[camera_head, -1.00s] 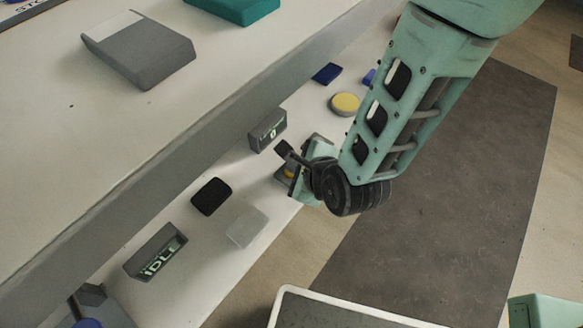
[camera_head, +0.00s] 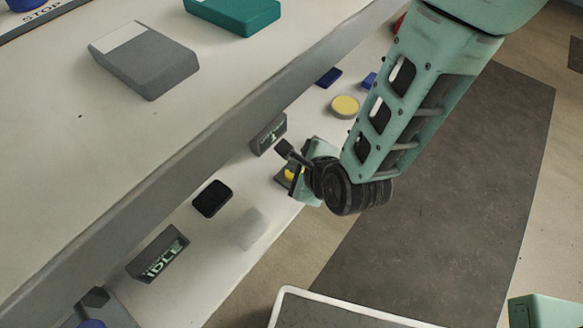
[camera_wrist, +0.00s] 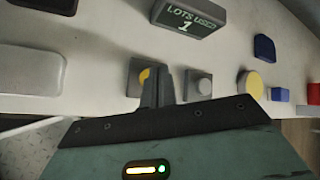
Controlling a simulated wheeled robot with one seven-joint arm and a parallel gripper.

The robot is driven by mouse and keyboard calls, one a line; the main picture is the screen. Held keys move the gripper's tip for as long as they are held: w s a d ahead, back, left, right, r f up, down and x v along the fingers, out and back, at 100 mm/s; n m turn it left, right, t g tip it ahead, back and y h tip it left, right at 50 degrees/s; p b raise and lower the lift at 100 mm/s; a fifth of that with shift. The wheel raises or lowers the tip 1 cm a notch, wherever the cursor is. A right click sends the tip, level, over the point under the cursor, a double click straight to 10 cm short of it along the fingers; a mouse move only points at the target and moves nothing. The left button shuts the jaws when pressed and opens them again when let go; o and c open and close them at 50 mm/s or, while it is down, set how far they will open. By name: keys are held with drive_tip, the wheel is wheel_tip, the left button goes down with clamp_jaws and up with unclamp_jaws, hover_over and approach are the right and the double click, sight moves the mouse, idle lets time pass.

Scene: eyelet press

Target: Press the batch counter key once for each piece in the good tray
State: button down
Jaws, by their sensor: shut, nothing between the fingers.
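My gripper (camera_wrist: 160,84) is shut and empty, its fingertips right at a yellow key on a dark square base (camera_wrist: 137,88); the fingers hide part of the key, and I cannot tell whether they touch it. The yellow key also shows beside my gripper in the head view (camera_head: 289,174). A small counter display (camera_wrist: 187,18) behind it reads "LOTS USED 1"; it also stands in the head view (camera_head: 269,135). No tray labelled good is readable in these views.
A display reading "IDLE" (camera_head: 158,254), a black pad (camera_head: 211,198) and a pale pad (camera_head: 249,229) lie left along the lower ledge. A yellow disc (camera_head: 345,106) and a blue block (camera_head: 328,77) are to the right. A raised shelf holds a grey box (camera_head: 145,60) and teal box (camera_head: 235,12).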

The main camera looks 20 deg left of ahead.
drive_tip(key=shift+r, duration=0.2)
drive_tip(key=shift+r+p, duration=1.85)
drive_tip(key=shift+r, duration=0.55)
